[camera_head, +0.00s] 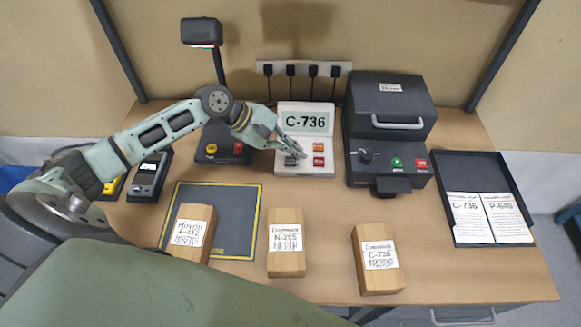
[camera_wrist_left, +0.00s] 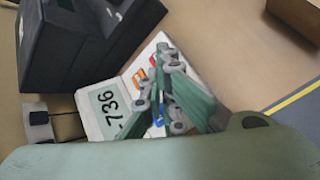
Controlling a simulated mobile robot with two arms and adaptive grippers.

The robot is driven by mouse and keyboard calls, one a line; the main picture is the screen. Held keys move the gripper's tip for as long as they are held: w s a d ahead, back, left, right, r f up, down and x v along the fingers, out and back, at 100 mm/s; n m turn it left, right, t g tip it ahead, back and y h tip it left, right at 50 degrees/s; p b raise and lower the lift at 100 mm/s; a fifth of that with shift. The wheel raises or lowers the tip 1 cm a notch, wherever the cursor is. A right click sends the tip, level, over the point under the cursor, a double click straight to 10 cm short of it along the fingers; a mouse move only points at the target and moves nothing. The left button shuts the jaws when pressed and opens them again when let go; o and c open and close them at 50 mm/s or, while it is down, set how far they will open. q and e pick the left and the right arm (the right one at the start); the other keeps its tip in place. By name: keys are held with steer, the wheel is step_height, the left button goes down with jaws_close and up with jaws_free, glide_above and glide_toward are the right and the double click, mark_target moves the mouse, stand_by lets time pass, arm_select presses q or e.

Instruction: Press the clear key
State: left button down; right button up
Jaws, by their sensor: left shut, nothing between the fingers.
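The wrist view also shows the display (camera_wrist_left: 115,108), the orange key (camera_wrist_left: 139,76) and a blue key (camera_wrist_left: 159,121) partly behind the fingers. My left gripper (camera_head: 298,154) is shut and empty, over the keys' left side; whether it touches one I cannot tell. My right gripper is out of view.
A black machine (camera_head: 390,110) stands close right of the keypad unit, and a scanner stand (camera_head: 222,155) close left. A black tray (camera_head: 470,170) with two cards is at right.

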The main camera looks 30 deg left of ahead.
mark_target(291, 161)
arm_select(q)
step_height(291, 161, down, 2)
steer(key=shift+f, duration=0.1)
steer(key=shift+s, duration=0.1)
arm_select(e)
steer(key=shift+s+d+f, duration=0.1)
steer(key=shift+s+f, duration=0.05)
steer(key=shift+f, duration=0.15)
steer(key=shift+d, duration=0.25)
arm_select(q)
steer(key=shift+f, duration=0.2)
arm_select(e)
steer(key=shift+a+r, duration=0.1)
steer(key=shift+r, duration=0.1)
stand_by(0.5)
arm_select(q)
steer(key=shift+f, duration=0.2)
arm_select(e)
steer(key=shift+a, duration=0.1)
